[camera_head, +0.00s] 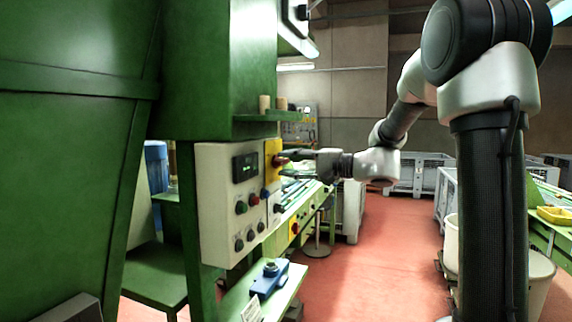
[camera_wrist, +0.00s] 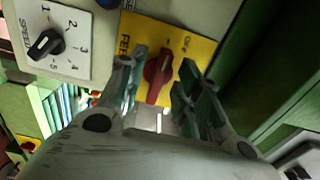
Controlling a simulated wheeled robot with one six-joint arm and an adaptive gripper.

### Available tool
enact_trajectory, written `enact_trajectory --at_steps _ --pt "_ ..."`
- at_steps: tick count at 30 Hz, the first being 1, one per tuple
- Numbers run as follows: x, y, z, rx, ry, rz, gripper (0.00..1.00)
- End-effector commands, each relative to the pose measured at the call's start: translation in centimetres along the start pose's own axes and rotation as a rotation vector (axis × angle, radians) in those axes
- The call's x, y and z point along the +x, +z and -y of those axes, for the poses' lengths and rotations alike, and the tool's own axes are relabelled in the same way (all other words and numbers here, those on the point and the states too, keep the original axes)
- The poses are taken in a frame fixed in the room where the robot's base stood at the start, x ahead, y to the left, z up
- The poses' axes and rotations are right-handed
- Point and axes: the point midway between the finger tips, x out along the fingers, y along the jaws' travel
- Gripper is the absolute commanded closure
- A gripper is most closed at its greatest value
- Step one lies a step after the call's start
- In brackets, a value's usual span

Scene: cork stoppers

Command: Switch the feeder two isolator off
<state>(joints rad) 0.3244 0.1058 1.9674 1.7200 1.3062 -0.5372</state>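A red isolator handle (camera_wrist: 158,76) sits on a yellow plate (camera_wrist: 178,38) in the wrist view. Lettering starting "FEE" is partly hidden by a finger, and a small mark that seems to read "OFF" is at upper right. The handle stands nearly upright in the picture, leaning slightly right at its top. My gripper (camera_wrist: 162,88) is open, one finger on each side of the handle, with visible gaps; depth contact cannot be told. In the head view, my gripper (camera_head: 284,157) reaches the yellow plate (camera_head: 272,148) on the control box from the right.
The pale control box (camera_head: 214,212) has a display and several buttons. A black speed dial (camera_wrist: 46,45) is left of the plate. Another yellow plate with a red knob (camera_head: 295,228) is lower down. Green machine panels (camera_wrist: 285,70) stand close by. A blue device (camera_head: 269,270) is below.

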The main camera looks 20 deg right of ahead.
Motion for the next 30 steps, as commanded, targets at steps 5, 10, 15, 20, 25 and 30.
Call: enact_trajectory --at_steps 5,10,15,20,25,30 --pt "-4.0 -0.1 0.0 0.000 0.000 -0.006 0.66" --pt "-7.6 -0.1 0.0 0.000 0.001 -0.005 0.66" --pt "-9.9 -0.1 -0.1 0.000 0.001 -0.003 0.66" --pt "-10.6 0.0 0.0 0.000 0.001 -0.001 0.66" --pt "-10.6 0.0 0.0 0.000 0.001 0.000 0.66" --pt "-10.6 0.0 0.0 0.000 0.001 0.000 0.66"
